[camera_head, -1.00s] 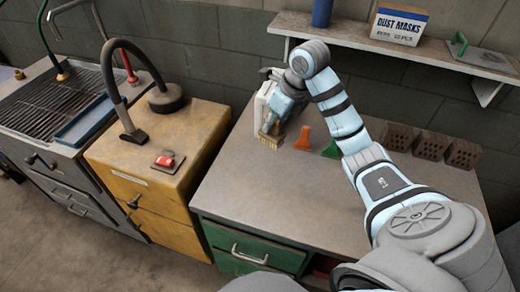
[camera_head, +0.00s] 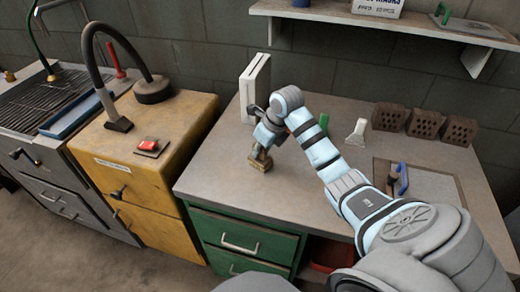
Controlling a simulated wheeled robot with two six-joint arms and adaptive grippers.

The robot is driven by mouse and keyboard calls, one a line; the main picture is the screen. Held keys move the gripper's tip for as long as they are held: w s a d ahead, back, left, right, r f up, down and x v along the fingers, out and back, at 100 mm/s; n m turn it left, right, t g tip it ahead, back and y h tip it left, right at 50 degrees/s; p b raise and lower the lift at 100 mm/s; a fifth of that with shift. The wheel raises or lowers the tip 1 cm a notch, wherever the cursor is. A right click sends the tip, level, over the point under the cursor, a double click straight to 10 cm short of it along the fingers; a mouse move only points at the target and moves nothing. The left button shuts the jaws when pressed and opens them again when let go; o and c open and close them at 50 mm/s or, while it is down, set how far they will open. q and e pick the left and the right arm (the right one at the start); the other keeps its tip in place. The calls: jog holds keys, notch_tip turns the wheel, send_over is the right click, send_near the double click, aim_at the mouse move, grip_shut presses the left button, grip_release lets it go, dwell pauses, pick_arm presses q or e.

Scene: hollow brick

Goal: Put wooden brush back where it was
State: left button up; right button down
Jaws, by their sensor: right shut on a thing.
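The wooden brush (camera_head: 260,163) is a small tan block held low over the grey workbench (camera_head: 240,190). My right gripper (camera_head: 261,150) is shut on it from above. I cannot tell whether the brush touches the bench top. The gripper and wrist hide the upper part of the brush. My left gripper is not in view.
A white upright case (camera_head: 254,86) stands behind the gripper. A white scraper (camera_head: 356,133), several hollow bricks (camera_head: 424,123) and a blue-handled tool (camera_head: 402,178) are to the right. A yellow cabinet (camera_head: 165,165) adjoins at left. The front left bench top is clear.

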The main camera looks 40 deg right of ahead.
jog(key=shift+w+f, duration=0.2)
jog(key=shift+f, duration=0.1)
jog(key=c, duration=1.5)
grip_release()
jog(key=shift+a+r, duration=0.1)
jog(key=shift+r, duration=0.3)
jog(key=p+v, duration=0.1)
jog(key=v, duration=1)
jog(key=shift+s+r, duration=0.15)
jog(key=shift+r, duration=0.2)
jog(key=shift+f, duration=0.1)
